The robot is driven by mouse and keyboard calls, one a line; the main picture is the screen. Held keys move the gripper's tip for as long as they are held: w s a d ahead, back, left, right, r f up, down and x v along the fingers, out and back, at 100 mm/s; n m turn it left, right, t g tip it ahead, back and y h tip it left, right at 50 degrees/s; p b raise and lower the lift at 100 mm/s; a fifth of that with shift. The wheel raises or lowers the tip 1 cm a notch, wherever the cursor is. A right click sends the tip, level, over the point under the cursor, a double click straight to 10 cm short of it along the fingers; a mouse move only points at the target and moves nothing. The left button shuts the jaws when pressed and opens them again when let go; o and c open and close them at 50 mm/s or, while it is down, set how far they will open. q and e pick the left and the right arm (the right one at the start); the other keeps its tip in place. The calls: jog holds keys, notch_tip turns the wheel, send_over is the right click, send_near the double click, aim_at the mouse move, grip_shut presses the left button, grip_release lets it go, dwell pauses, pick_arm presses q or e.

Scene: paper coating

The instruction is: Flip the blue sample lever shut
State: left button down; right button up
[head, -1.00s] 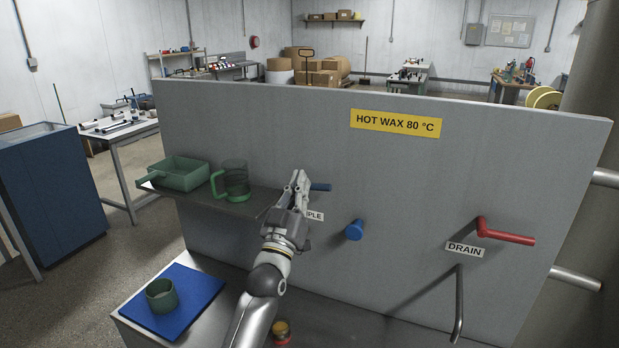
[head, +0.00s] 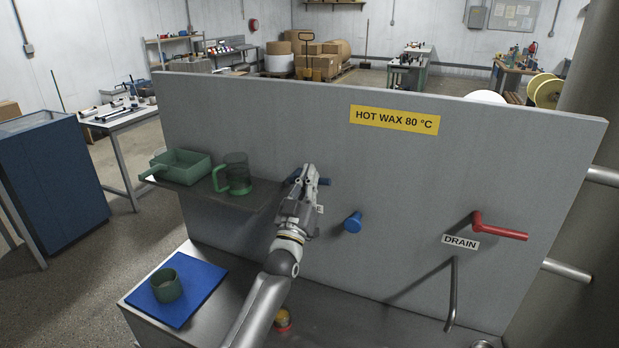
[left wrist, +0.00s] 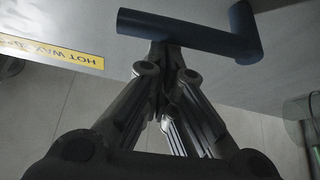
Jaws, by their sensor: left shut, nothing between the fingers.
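The blue sample lever (head: 325,181) juts from the grey panel and is partly hidden behind my left gripper (head: 310,168) in the head view. In the left wrist view the lever (left wrist: 185,31) is a dark blue bar with a bent end at right, lying across just beyond the fingertips. My left gripper (left wrist: 160,55) is shut and empty, its tips at or very near the bar; I cannot tell if they touch. My right gripper is not in view.
The panel (head: 400,200) carries a blue knob (head: 353,222) and a red drain lever (head: 500,229). A shelf (head: 217,196) left of my gripper holds a green scoop (head: 182,166) and a green jug (head: 235,175). A green cup (head: 166,286) stands on a blue mat (head: 200,295).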

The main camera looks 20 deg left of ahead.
pick_arm(q)
jog(key=f+m+h+b, duration=0.2)
jog(key=m+b, duration=0.1)
jog(key=shift+d+m, duration=0.3)
jog(key=shift+f, duration=0.1)
